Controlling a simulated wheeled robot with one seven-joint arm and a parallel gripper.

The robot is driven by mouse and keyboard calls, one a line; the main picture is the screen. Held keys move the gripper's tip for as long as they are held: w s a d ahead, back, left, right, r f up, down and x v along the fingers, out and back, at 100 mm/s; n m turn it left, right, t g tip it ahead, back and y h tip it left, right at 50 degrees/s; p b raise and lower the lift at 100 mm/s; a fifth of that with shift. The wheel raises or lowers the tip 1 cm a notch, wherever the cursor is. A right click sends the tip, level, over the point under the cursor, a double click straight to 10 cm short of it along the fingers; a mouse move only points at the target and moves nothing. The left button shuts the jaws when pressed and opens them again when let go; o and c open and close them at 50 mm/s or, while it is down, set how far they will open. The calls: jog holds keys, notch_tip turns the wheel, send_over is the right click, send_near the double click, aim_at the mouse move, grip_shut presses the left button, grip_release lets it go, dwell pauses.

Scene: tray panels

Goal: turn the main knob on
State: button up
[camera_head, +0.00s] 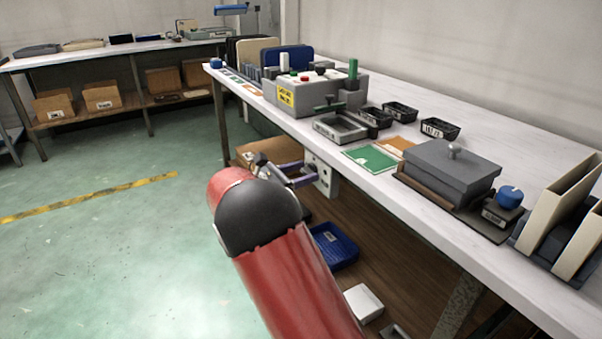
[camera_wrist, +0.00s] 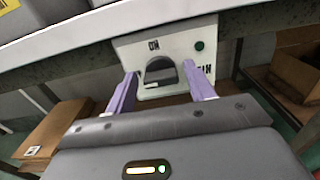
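A pale panel box (camera_wrist: 180,50) hangs under the table edge, with "ON" printed near its top and a green round spot at upper right. A dark grey knob (camera_wrist: 160,72) sits low in the middle of its face. My gripper (camera_wrist: 159,76) is open, with one purple finger on each side of the knob. I cannot tell whether the fingers touch it. In the head view the panel box (camera_head: 324,176) is below the table's front edge, with my gripper (camera_head: 304,174) in front of it. The knob is hard to make out there.
The white tabletop (camera_head: 400,180) runs just above my gripper. On it stand a grey control box (camera_head: 310,98), a grey lidded box (camera_head: 450,172) and small black trays (camera_head: 400,111). A blue tray (camera_head: 335,247) and a cardboard box (camera_head: 268,153) are on the lower shelf. Open floor lies left.

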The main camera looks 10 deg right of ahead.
jog(key=c, duration=0.8)
jog(key=shift+f+m+b, duration=0.1)
jog(key=shift+m+b, duration=0.25)
jog(key=shift+m, duration=0.05)
jog(key=m+b, duration=0.3)
jog(key=m, duration=0.1)
jog(key=shift+s+f, duration=0.1)
jog(key=m+b, duration=0.3)
jog(key=m, duration=0.1)
jog(key=shift+s+f+m+b, duration=0.1)
jog(key=shift+m+b, duration=0.2)
jog(key=shift+b, duration=0.1)
jog(key=m+b, duration=0.8)
jog(key=shift+m+b, duration=0.35)
jog(key=shift+m, duration=0.05)
